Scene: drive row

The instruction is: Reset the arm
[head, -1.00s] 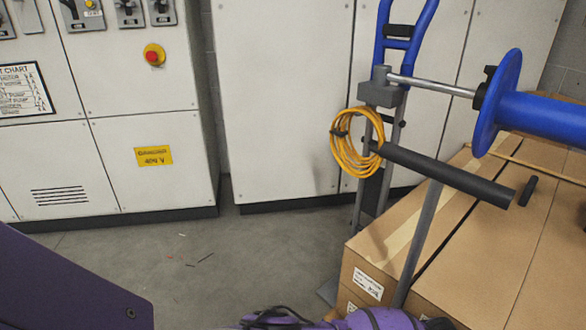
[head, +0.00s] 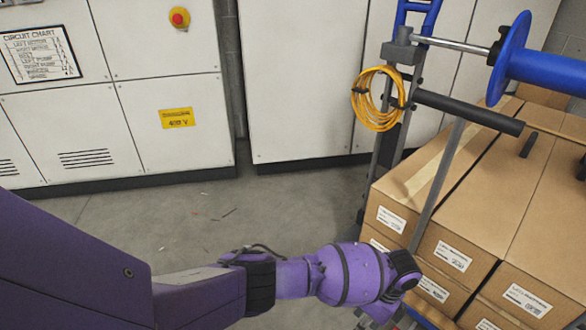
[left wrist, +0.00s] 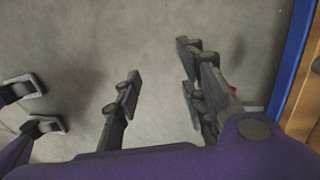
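My left arm (head: 345,273) is purple and reaches from the left across the lower part of the head view, its wrist end beside the stacked cartons. My left gripper hangs below the wrist, largely cut off by the bottom edge there. My right gripper cannot be made out in either view.
Brown cartons (head: 465,215) stand at the right. By them is a stand with a coiled yellow cable (head: 378,98), a black bar (head: 468,111) and a blue spool (head: 545,70). White cabinets (head: 175,125) line the back. Grey floor (head: 270,215) between is open, with small scraps.

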